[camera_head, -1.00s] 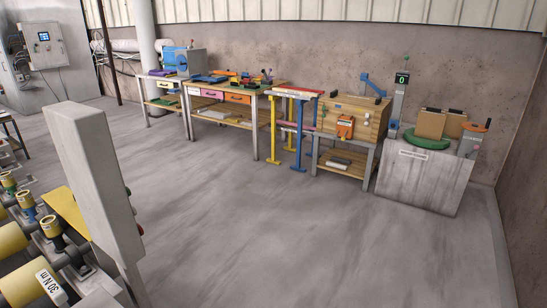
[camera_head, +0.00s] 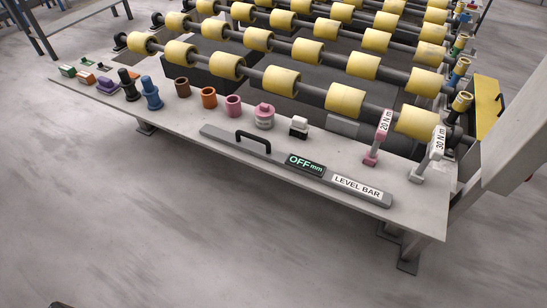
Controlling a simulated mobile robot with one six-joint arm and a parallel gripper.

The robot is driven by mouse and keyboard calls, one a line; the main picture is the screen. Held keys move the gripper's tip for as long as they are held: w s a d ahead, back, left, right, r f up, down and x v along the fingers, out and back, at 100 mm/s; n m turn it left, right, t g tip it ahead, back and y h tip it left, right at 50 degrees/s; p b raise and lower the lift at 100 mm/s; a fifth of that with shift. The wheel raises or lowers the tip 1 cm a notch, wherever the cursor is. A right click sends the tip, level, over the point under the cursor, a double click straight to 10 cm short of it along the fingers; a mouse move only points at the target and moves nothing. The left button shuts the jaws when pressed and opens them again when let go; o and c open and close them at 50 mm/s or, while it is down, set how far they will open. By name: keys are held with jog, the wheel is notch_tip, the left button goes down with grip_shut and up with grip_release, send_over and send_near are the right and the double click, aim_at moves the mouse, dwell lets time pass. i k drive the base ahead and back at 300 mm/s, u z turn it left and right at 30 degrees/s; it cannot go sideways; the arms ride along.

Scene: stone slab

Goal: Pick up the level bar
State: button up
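The level bar (camera_head: 230,141) is a long grey bar with a black arched handle (camera_head: 253,142), a dark display reading "OFF mm" and a white "LEVEL BAR" label. It lies flat along the front edge of a grey bench shelf (camera_head: 400,199), in front of the yellow rollers. My gripper is not in view; a small dark shape at the bottom left edge is too cut off to identify.
Behind the bar stand a white-and-black block (camera_head: 298,127), a pink pot (camera_head: 264,116), and pink (camera_head: 378,140) and grey (camera_head: 428,156) torque tools. Colored sleeves and bolts (camera_head: 151,93) line the shelf's left. Yellow rollers (camera_head: 345,101) rise behind. The floor in front is clear.

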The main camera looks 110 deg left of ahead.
aim_at(305, 166)
jog(key=u, duration=0.3)
jog(key=k, duration=0.25)
jog(key=u, duration=3.1)
jog(key=k, duration=0.25)
jog(key=u, duration=1.35)
jog(key=i, duration=0.3)
jog(key=z, duration=0.05)
